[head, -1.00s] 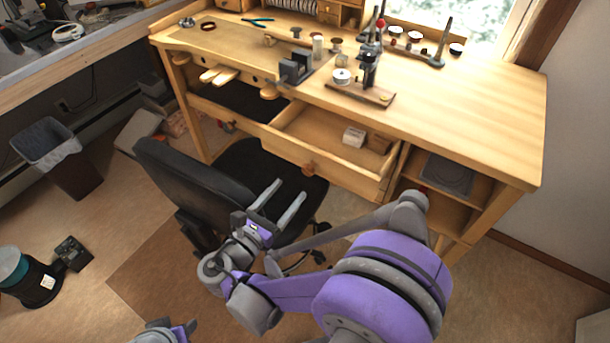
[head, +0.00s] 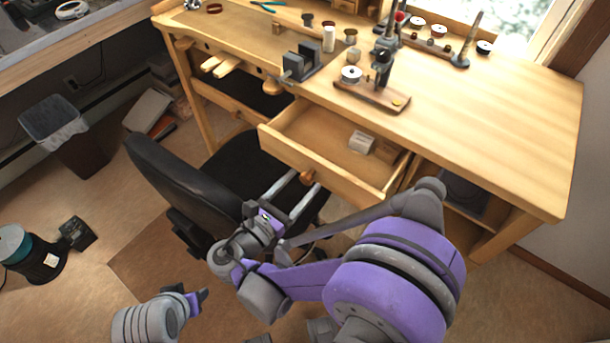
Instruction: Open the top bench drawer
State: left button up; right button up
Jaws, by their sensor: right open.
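The top bench drawer (head: 283,149) stands pulled out from under the wooden bench top, with its inside showing. A small white box (head: 361,142) and a brown block (head: 384,150) lie in it. The drawer's round wooden knob (head: 308,176) is on its front. My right gripper (head: 306,181) is open, its two long grey fingers pointing at the drawer front, with the knob between the fingertips in the picture. Contact with the knob cannot be told. My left gripper (head: 200,297) is low at the left, away from the bench; its jaw state is unclear.
A black office chair (head: 185,180) stands close in front of the bench, left of my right gripper. The bench top (head: 480,120) carries a small press (head: 383,70) and a dark vise (head: 303,62). A bin (head: 65,130) stands at the left.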

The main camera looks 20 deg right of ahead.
jog(key=shift+w+d, duration=0.1)
jog(key=shift+c, duration=0.3)
grip_shut()
dwell(1.2)
